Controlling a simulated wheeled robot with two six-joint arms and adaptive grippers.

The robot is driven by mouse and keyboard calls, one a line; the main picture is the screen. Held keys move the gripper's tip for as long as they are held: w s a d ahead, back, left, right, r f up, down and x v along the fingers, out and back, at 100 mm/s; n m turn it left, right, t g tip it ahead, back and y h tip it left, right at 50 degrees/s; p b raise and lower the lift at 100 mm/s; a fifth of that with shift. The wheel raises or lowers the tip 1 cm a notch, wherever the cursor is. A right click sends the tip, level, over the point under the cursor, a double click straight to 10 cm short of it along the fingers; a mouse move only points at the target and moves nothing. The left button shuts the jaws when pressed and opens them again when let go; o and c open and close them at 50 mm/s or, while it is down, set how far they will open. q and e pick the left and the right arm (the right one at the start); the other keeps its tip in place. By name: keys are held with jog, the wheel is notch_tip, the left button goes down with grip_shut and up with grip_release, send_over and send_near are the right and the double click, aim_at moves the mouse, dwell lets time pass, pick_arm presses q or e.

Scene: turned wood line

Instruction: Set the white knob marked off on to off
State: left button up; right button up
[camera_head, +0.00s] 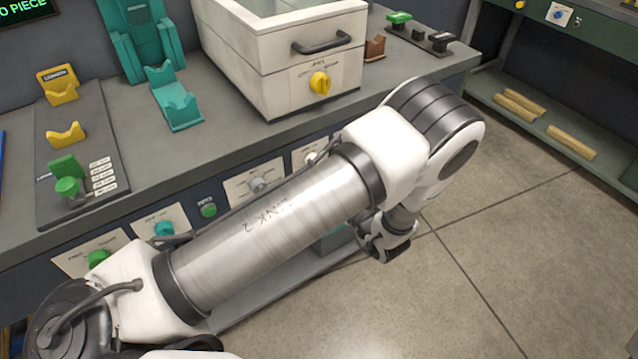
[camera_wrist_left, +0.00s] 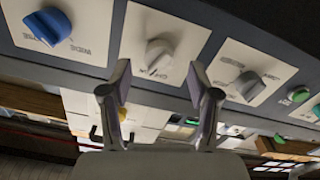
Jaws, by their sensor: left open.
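The white knob (camera_wrist_left: 158,55) sits on a white plate with dark lettering in the left wrist view, just ahead of my open left gripper (camera_wrist_left: 160,88). Its fingers stand apart on either side below the knob, and I see no clear contact. The lettering is too small to read surely, so the setting cannot be told. In the head view the white knob (camera_head: 312,157) shows at the cabinet front, partly beside my arm. My left gripper (camera_head: 388,248) hangs in front of the cabinet there, its tips mostly hidden. My right gripper is not in view.
A blue knob (camera_wrist_left: 47,26) and a grey knob (camera_wrist_left: 248,85) flank the white knob on the same panel. A green button (camera_wrist_left: 298,94) lies beyond the grey knob. A white box with a yellow knob (camera_head: 320,83) stands on the bench above. The floor (camera_head: 480,260) is clear.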

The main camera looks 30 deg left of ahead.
pick_arm(q)
jog(key=x, duration=0.2)
jog(key=shift+w+a+p, duration=0.1)
jog(key=shift+a+p, duration=0.15)
jog(key=shift+p, duration=0.1)
jog(key=c, duration=1.1)
jog(key=shift+c, duration=0.2)
jog(key=shift+n, duration=0.3)
jog(key=shift+r+n+b, duration=0.1)
jog(key=shift+n+b, duration=1.35)
jog(key=shift+n, duration=2.65)
